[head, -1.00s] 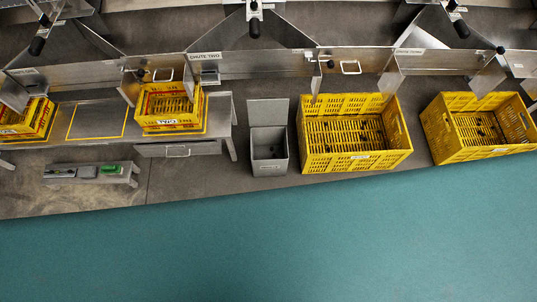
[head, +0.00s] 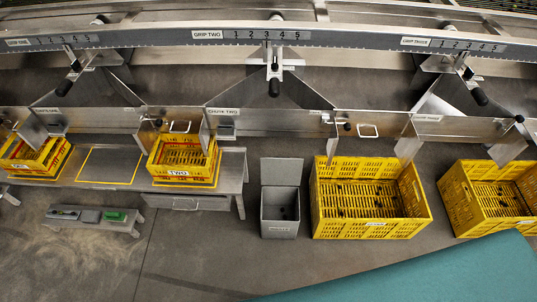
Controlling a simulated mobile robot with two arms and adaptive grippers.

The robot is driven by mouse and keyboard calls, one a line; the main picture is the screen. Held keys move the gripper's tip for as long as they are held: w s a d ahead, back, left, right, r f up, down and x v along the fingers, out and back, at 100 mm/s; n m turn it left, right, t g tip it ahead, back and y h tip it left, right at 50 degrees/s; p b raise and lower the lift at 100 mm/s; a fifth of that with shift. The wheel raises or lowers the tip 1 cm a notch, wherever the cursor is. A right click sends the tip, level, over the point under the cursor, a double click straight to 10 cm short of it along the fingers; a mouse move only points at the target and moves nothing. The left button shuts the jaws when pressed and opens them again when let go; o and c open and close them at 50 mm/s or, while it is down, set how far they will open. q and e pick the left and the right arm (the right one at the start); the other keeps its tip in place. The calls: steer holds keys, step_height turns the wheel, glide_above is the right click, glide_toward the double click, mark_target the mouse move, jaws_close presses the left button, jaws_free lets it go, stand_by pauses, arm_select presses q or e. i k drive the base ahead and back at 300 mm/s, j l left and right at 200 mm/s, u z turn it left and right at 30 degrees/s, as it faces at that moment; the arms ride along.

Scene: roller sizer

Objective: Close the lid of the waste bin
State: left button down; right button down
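The grey waste bin (head: 280,222) stands on the floor near the middle of the head view, between the steel bench and a large yellow crate. Its lid (head: 281,172) is open and stands upright at the back of the bin. The bin's dark inside shows from above, with a few small dark bits in it. A small label is on its front. Neither of my grippers is in view.
A large yellow crate (head: 370,224) stands close to the bin's right, another (head: 490,196) farther right. The steel bench (head: 232,168) with yellow crates is to the left. A low stand (head: 92,222) is at far left. Grey floor (head: 200,255) lies clear before the bin; a teal surface (head: 430,275) fills the lower right.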

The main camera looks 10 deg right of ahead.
mark_target(281, 169)
steer(key=i+l+u, duration=0.1)
steer(key=l+u, duration=0.75)
steer(key=l, duration=0.3)
steer(key=k+j, duration=0.05)
